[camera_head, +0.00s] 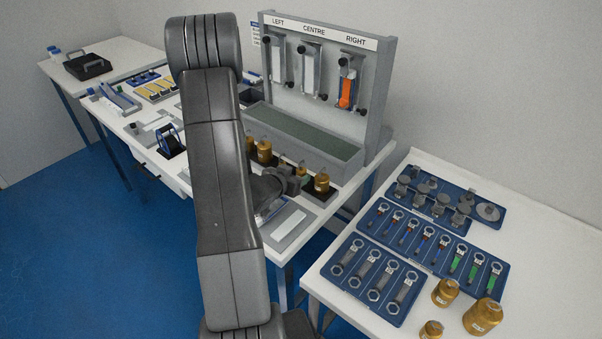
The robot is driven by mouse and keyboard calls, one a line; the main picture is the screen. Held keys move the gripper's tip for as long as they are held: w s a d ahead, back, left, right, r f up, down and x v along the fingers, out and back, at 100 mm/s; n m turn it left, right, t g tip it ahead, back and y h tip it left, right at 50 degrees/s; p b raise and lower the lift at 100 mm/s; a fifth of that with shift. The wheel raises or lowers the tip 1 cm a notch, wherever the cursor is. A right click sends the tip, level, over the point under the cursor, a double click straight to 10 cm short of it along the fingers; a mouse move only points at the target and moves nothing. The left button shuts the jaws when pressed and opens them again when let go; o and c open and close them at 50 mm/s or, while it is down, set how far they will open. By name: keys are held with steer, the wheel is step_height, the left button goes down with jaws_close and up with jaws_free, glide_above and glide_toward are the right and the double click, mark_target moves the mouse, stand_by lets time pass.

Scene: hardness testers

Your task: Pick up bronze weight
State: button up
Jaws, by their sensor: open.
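Several gold-brown knobbed weights stand in a row on dark pads in front of the labelled tester stand. They include one at the left (264,152), a duller, greenish one (302,173) and one at the right end (322,182). Three more brass-coloured weights stand on the right table: a large one (482,317), a medium one (445,292) and a small one (431,330). I cannot tell which is bronze. My gripper (289,183) is open beside the row, close to the greenish weight; my arm hides part of it and of the row. No held weight shows.
The tester stand (378,90) rises behind the row, with LEFT, CENTRE and RIGHT panels. Blue trays of ring-ended tools (376,277) and grey parts (450,200) lie on the right table. A gap separates the tables. More trays fill the left bench.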

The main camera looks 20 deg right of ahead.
mark_target(299, 172)
steer(key=p+x, duration=0.1)
steer(key=x, duration=0.3)
steer(key=shift+d, duration=0.25)
steer(key=shift+r, duration=0.1)
steer(key=c, duration=1.1)
jaws_close()
steer(key=shift+r, duration=0.15)
